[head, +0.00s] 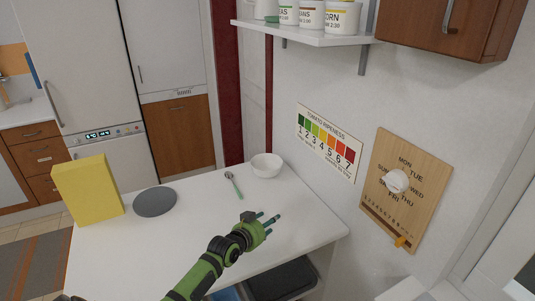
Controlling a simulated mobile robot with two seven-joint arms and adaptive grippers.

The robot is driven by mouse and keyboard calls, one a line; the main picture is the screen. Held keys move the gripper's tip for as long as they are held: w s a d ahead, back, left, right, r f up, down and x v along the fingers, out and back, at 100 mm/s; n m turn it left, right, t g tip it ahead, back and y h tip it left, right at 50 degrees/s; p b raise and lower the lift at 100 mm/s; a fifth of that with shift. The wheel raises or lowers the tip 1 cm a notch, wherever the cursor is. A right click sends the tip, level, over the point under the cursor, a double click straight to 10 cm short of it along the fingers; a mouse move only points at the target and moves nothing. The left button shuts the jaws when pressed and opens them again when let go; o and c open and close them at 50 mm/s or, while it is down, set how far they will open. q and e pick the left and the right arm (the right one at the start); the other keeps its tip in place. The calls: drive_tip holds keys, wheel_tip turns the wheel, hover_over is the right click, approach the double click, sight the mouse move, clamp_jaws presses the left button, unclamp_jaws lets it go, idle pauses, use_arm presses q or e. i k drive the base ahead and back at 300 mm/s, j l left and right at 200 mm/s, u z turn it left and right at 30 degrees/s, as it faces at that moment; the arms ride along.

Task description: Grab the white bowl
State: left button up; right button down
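The white bowl (266,168) sits upright at the far right corner of the white table, close to the wall. It looks empty. My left gripper (271,222), at the end of a green and black arm that comes in from the lower left, is over the right part of the table, on the near side of the bowl and apart from it. Its teal-tipped fingers are spread with nothing between them. My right gripper is not in view.
A spoon (234,185) lies just left of the bowl. A grey round plate (155,202) and a yellow box (88,190) are further left on the white table (190,235). A wall shelf (300,34) with canisters hangs above. The table's middle is clear.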

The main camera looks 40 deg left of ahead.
sight(265, 166)
drive_tip(key=i+j, duration=0.7)
drive_tip(key=i, duration=0.25)
